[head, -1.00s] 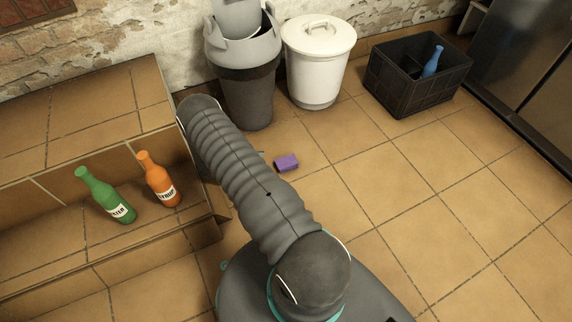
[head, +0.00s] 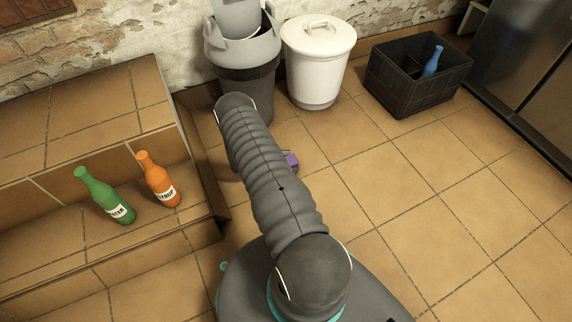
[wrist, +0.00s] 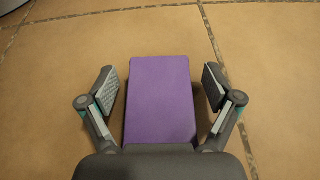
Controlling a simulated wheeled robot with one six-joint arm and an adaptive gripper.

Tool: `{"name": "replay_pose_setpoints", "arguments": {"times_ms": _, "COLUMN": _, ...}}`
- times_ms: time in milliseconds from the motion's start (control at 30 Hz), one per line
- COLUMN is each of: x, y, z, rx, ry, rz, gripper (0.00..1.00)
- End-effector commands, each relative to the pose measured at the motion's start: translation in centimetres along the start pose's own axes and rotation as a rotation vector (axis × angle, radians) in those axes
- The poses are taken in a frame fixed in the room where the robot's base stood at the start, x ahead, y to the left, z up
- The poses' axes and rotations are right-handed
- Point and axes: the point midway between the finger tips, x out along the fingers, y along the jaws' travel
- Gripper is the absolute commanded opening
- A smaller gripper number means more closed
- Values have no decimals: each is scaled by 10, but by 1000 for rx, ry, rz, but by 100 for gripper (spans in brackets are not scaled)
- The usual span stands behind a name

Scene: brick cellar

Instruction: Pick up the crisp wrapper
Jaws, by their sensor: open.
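The crisp wrapper is a purple box-like piece (wrist: 160,98) on the tiled floor. In the wrist view it lies between the two fingers of my gripper (wrist: 160,88), with a gap on each side. My gripper is open, and its palm hides the near end of the wrapper. In the head view only a small purple part of the wrapper (head: 291,160) shows at the right edge of my arm, which hides the rest. My gripper is hidden behind my arm in the head view.
A grey bin (head: 245,85) and a white lidded bin (head: 317,70) stand by the wall. A black crate (head: 395,88) holds a blue bottle (head: 432,62). Green (head: 103,196) and orange (head: 158,180) bottles stand on a tiled step at left. The floor at right is clear.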

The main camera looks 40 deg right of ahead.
Motion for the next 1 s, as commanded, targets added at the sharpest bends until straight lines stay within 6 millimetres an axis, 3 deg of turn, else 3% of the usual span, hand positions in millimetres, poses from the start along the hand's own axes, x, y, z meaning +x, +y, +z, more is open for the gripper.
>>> {"name": "replay_pose_setpoints", "arguments": {"times_ms": 233, "x": 3, "y": 0, "z": 0, "rx": 0, "ry": 0, "rz": 2, "gripper": 90}}
{"name": "replay_pose_setpoints", "arguments": {"times_ms": 367, "x": 3, "y": 0, "z": 0, "rx": 0, "ry": 0, "rz": 1, "gripper": 61}}
{"name": "replay_pose_setpoints", "arguments": {"times_ms": 467, "x": 4, "y": 0, "z": 0, "rx": 0, "ry": 0, "rz": 1, "gripper": 51}}
{"name": "replay_pose_setpoints", "arguments": {"times_ms": 967, "x": 2, "y": 0, "z": 2, "rx": -1, "ry": 1, "rz": 1, "gripper": 48}}
{"name": "replay_pose_setpoints", "arguments": {"times_ms": 1000, "x": 2, "y": 0, "z": 4, "rx": -1, "ry": 1, "rz": 1, "gripper": 44}}
